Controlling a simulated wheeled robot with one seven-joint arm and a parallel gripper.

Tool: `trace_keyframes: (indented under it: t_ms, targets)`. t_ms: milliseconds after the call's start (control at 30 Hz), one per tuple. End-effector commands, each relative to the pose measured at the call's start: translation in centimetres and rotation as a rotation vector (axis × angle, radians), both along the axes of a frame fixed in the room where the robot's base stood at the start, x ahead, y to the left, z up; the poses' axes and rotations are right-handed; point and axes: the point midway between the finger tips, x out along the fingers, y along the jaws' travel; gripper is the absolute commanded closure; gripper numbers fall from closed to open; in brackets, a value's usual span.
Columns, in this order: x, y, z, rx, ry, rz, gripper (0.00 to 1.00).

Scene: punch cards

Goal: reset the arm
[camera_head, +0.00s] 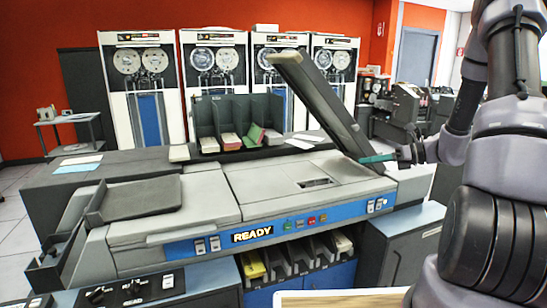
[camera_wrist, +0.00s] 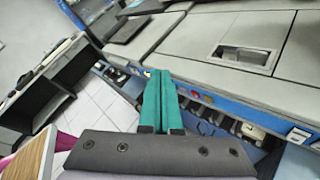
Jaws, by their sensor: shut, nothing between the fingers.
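My gripper (camera_head: 366,159) shows in the head view at the right, its teal fingers pointing left in front of the lower end of the raised dark lid. In the wrist view my gripper (camera_wrist: 158,74) has its two teal fingers side by side and closed, with nothing held between them. My grey arm fills the right side of the head view. The card machine (camera_head: 300,180) has a lit READY panel and a blue front strip. Its top also shows in the wrist view (camera_wrist: 190,45).
The raised lid (camera_head: 325,105) slants over the machine's right half. A rack (camera_head: 237,112) holds several card stacks behind it. Tape cabinets (camera_head: 140,85) line the red wall. A wood-edged surface (camera_head: 340,299) is at the bottom. Open floor (camera_head: 15,215) shows at the left.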

Motion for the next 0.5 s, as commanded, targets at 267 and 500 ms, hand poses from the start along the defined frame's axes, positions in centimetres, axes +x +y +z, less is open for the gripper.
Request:
trace_keyframes:
  t_ms: [267,500]
  targets:
    - [-6.5,5.1,7.5,-0.417,-0.343,0.393,1.00]
    - [-12.3,6.9,12.1,-0.761,-0.656,0.705,1.00]
